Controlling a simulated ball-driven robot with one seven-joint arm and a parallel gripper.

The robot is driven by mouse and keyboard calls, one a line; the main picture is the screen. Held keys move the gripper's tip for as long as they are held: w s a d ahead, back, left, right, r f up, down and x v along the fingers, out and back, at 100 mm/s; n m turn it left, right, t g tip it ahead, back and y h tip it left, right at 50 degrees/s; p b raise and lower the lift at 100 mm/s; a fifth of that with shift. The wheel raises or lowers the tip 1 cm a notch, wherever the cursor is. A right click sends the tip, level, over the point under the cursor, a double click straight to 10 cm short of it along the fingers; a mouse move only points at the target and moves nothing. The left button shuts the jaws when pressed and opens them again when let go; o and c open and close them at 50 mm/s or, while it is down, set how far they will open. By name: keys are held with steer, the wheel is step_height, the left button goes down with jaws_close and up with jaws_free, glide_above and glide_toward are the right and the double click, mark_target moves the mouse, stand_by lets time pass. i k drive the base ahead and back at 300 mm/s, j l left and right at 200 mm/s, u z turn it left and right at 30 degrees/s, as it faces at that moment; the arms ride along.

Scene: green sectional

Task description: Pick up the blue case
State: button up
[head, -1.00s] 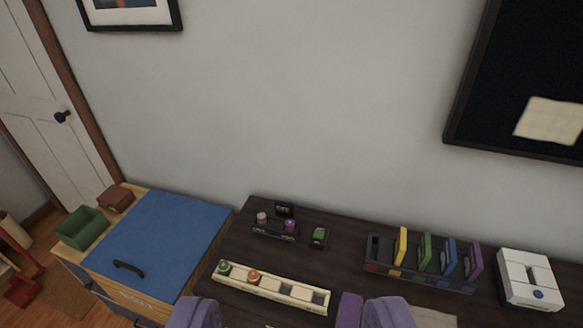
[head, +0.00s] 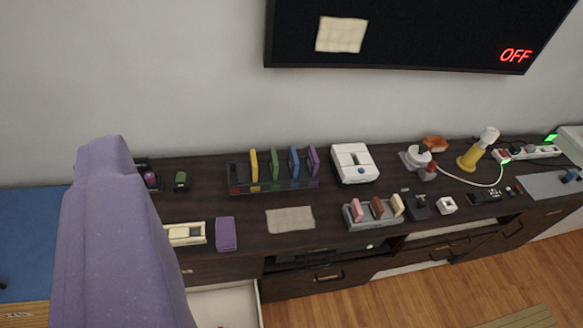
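The blue case (head: 294,163) stands upright in a dark rack (head: 240,185) on the dark sideboard. It is between a green case (head: 275,163) and a purple case (head: 313,160), with a yellow case (head: 254,165) further left. A large purple part of my own arm fills the left of the view, apart from the rack. My gripper's fingertips do not show.
A white console (head: 354,163) stands just right of the rack. A loose purple block (head: 225,234), a beige cloth (head: 290,219) and a grey holder (head: 374,219) lie in front. A drawer (head: 226,305) is open below. Wall and screen (head: 420,35) are behind.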

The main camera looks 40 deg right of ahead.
mark_target(293, 163)
steer(key=l+z, duration=0.1)
steer(key=l, duration=0.35)
steer(key=i+l, duration=0.1)
steer(key=l, duration=0.3)
steer(key=i+l+z, duration=0.15)
steer(key=l, duration=0.25)
steer(key=i+l+z, duration=0.15)
steer(key=i+l, duration=0.2)
steer(key=i, duration=0.15)
steer(key=i+l+z, duration=0.15)
steer(key=i+l, duration=0.15)
steer(key=i, duration=0.2)
